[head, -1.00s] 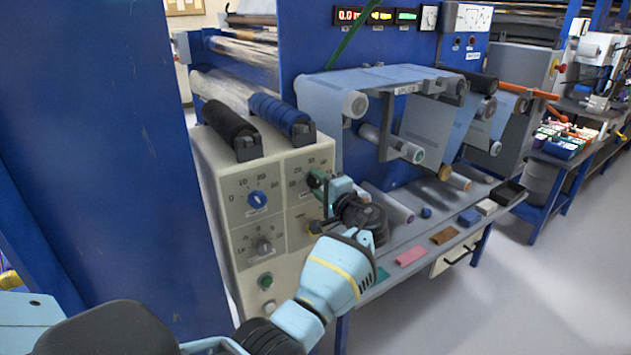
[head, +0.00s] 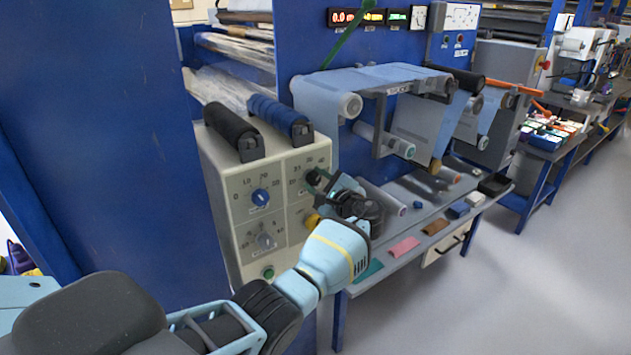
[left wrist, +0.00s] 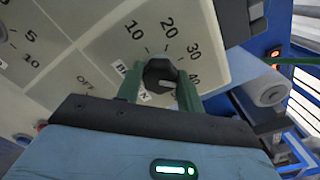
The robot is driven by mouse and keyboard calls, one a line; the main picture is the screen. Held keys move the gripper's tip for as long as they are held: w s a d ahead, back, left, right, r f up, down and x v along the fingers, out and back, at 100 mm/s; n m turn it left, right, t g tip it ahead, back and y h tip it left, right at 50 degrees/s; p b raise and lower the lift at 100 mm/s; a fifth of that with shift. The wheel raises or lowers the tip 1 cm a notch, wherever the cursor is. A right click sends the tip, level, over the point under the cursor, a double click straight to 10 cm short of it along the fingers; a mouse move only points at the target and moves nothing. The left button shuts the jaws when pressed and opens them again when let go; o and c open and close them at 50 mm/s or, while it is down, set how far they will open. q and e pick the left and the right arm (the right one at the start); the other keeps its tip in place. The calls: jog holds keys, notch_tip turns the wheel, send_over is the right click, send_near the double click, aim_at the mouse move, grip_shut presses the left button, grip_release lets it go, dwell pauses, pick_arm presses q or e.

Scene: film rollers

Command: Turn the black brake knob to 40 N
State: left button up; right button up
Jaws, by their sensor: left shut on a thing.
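The black brake knob (left wrist: 160,77) sits on the cream control panel, with 10, 20, 30 and 40 printed around it. In the left wrist view its pale pointer mark points right, roughly toward the 40. My left gripper (left wrist: 160,88) is shut on the knob, with a green finger on either side. In the head view the knob (head: 312,178) is partly hidden by my left gripper (head: 319,184), which reaches the panel from the right. My right gripper is not in view.
The cream panel (head: 229,190) also carries a blue knob (head: 260,198), a grey knob (head: 266,240) and a green button (head: 268,272). Black and blue rollers lie on top. A bench (head: 375,264) with coloured samples stands to the right, with open floor before it.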

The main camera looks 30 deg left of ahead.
pick_arm(q)
jog(key=shift+r, duration=0.1)
dwell(0.3)
jog(key=o, duration=1)
jog(key=shift+a, duration=0.1)
jog(key=v, duration=0.8)
